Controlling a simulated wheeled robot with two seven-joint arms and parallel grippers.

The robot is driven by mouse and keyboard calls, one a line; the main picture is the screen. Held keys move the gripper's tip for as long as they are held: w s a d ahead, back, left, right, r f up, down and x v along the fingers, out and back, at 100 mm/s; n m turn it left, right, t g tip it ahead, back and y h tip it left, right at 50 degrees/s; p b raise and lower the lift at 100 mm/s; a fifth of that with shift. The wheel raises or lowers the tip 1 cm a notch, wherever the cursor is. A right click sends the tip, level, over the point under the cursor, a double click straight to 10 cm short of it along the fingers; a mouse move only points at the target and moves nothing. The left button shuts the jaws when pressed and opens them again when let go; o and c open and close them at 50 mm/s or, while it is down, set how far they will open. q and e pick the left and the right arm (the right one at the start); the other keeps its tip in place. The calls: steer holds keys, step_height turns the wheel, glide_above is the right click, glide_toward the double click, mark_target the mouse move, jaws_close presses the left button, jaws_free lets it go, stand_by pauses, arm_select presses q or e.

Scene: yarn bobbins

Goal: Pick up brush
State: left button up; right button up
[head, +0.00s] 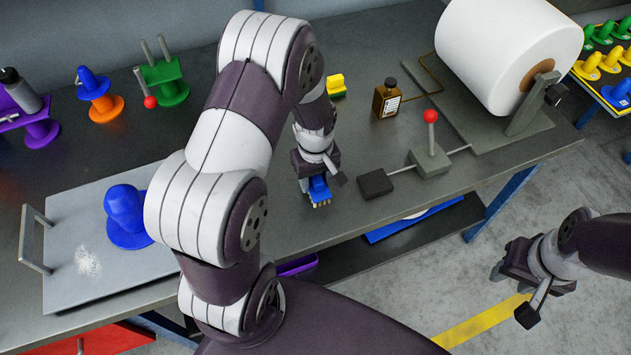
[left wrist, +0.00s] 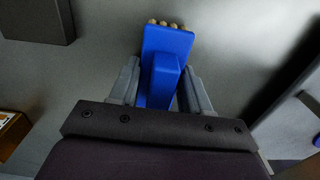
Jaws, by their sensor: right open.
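The blue brush (head: 319,190) with pale bristle tufts is at the table's front part, under my left gripper (head: 320,182). In the left wrist view the brush (left wrist: 168,45) has its handle between the two fingers of my left gripper (left wrist: 162,85), with its head past the fingertips. The fingers stand close beside the handle. I cannot tell whether they press on it or whether the brush still rests on the table. My right gripper (head: 513,292) is open and empty, over the floor beyond the table's front edge.
A grey tray (head: 70,255) with a blue bobbin (head: 126,215) and white powder is at the left. A red-knobbed lever (head: 430,140), a dark block (head: 375,184), a brown bottle (head: 387,98) and a large white roll (head: 505,50) stand right of the brush. A green-yellow block (head: 336,86) lies behind.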

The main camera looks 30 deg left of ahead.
arm_select(q)
steer(key=shift+c, duration=0.6)
steer(key=shift+r, duration=0.3)
step_height(320, 180, up, 4)
steer(key=shift+d+f, duration=0.1)
steer(key=shift+d, duration=0.05)
steer(key=s+d+r, duration=0.6)
steer(key=s+d, duration=0.1)
steer(key=s, duration=0.2)
steer(key=shift+r, duration=0.3)
steer(key=shift+d, duration=0.1)
